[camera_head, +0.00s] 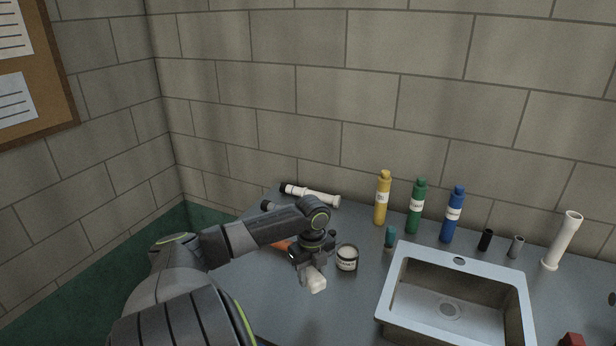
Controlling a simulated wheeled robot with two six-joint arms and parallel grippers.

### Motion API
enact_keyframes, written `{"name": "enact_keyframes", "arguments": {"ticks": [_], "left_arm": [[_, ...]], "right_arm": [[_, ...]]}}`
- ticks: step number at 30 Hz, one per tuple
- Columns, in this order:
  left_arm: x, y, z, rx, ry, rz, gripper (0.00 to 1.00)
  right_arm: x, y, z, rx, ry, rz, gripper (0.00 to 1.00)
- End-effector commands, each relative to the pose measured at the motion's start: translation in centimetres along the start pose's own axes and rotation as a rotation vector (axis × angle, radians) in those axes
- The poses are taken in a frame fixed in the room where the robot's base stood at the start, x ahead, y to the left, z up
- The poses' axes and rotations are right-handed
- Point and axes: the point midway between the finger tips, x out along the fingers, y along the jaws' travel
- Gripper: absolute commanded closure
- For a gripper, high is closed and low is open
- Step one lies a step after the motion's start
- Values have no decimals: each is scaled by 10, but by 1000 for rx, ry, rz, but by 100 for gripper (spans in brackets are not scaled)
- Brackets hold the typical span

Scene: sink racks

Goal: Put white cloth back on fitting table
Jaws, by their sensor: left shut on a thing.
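My left gripper (310,271) reaches in from the left over the table. It is shut on a small white cloth (317,284), which shows below the fingertips. I cannot tell whether the cloth touches the tabletop. The grey-blue table (262,309) spreads under the gripper and to its right. My right gripper is not in the view.
A labelled jar (347,258) stands close to the right of the gripper. A sink (388,304) is set into the table farther right. Yellow (381,201), green (416,208) and blue (453,217) bottles stand along the wall. A white pipe (312,195) lies at the back.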

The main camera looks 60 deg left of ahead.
Motion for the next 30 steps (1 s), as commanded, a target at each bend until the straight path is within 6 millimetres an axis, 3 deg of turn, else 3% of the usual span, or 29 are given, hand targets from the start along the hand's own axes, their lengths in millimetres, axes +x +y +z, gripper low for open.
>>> {"name": "enact_keyframes", "arguments": {"ticks": [3, 9, 14, 21, 30], "left_arm": [[4, 21, 7, 100, -6, 5, 85], [0, 36, 7, 193, -1, 3, 85], [8, 39, 6, 211, 5, -1, 85], [43, 39, 6, 210, 5, -1, 85], [69, 39, 6, 209, 5, -1, 85]], "right_arm": [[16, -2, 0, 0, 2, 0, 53], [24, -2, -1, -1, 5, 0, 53], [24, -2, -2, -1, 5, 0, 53], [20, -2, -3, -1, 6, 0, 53], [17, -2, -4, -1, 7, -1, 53]]}}
